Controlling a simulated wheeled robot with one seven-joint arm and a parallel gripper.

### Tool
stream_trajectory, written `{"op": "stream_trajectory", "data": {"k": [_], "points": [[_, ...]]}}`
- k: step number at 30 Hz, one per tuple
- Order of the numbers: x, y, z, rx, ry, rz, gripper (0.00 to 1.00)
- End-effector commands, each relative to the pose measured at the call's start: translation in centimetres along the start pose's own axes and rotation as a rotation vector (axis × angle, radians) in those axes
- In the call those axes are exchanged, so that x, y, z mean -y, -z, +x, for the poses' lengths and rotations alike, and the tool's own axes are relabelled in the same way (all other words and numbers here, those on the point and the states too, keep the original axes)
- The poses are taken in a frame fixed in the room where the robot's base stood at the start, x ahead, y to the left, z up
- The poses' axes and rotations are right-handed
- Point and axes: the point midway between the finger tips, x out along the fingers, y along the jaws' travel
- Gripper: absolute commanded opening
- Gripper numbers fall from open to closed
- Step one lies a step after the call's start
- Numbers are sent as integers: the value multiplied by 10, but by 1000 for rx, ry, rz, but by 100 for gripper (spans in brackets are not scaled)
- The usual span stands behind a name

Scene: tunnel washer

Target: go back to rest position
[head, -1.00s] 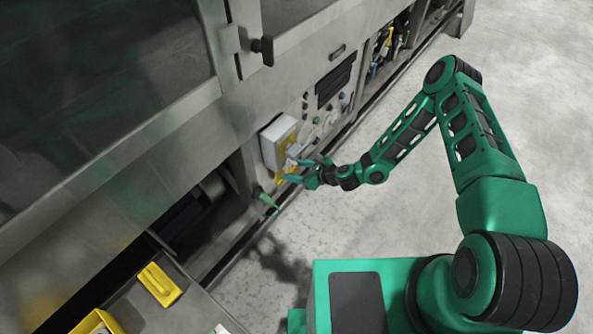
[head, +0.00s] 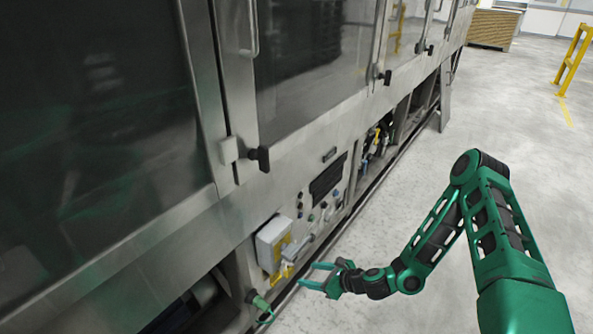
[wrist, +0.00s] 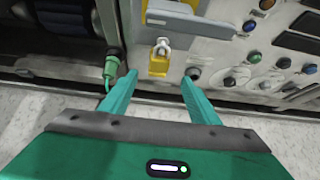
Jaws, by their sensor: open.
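My gripper (head: 317,276) is open and empty in the head view, held in front of the lower part of the washer and apart from it. In the wrist view the two green fingers of my gripper (wrist: 158,88) stand spread. Past them, a yellow padlock (wrist: 159,58) hangs on the washer panel. A grey-white box with yellow parts (head: 272,243) is on the washer's side, left of my gripper. My arm bends from the lower right of the head view down to the gripper.
A control panel (head: 325,195) with knobs and buttons is on the washer's side. A green connector (head: 262,305) sticks out low, left of the gripper. Bare concrete floor (head: 400,190) lies right of the washer. A yellow barrier (head: 573,60) stands at the far right.

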Motion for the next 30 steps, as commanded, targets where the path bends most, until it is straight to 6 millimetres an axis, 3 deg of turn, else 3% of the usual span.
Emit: {"op": "stream_trajectory", "data": {"k": [5,11,20,30], "points": [[5,-4,-7,-13,-19,-74,56],[20,-16,-39,-74,-95,-342,56],[48,-27,-108,-213,-230,-751,56],[80,-40,-210,-400,-383,-1109,56]]}}
